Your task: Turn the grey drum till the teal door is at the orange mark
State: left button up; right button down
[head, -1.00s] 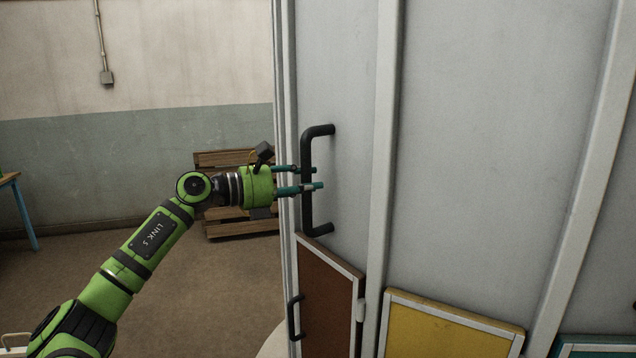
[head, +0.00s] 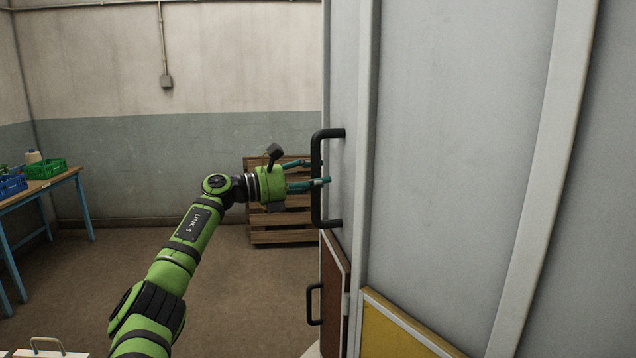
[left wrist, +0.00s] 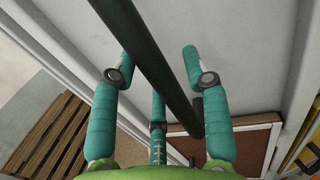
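The grey drum (head: 450,150) fills the right side of the head view, with upright ribs. A black bar handle (head: 317,185) stands out near its visible left edge. My left gripper (head: 318,172) is at this handle, its teal fingers reaching to either side of the bar. In the left wrist view the handle bar (left wrist: 160,72) runs between the spread fingers (left wrist: 158,62), with a gap beside the right finger. A brown door (head: 335,290) and a yellow door (head: 395,330) show low on the drum. No teal door or orange mark is in view. My right gripper is not in view.
A wooden pallet (head: 275,220) leans at the back wall behind my left gripper. A blue-legged table (head: 60,183) with a green crate (head: 44,169) and a blue crate (head: 12,185) stands at the left. The brown floor between is clear.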

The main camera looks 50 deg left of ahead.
pick_arm(q)
jog(key=d, duration=0.1)
jog(key=s+d+h, duration=0.1)
jog(key=d+f+g, duration=0.1)
jog(key=shift+s+d+m, duration=0.2)
jog(key=shift+s+m, duration=0.2)
jog(key=shift+w+d+r, duration=0.1)
jog(key=shift+d+r, duration=0.2)
jog(key=shift+d, duration=0.15)
jog(key=shift+w+a, duration=0.1)
jog(key=shift+w, duration=0.05)
jog(key=shift+a+f, duration=0.15)
jog(key=shift+a, duration=0.05)
send_near(347, 183)
jog(key=v, duration=0.5)
jog(key=shift+v, duration=1.4)
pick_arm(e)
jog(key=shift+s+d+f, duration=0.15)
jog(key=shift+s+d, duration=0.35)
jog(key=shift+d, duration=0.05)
pick_arm(q)
jog(key=shift+d, duration=0.15)
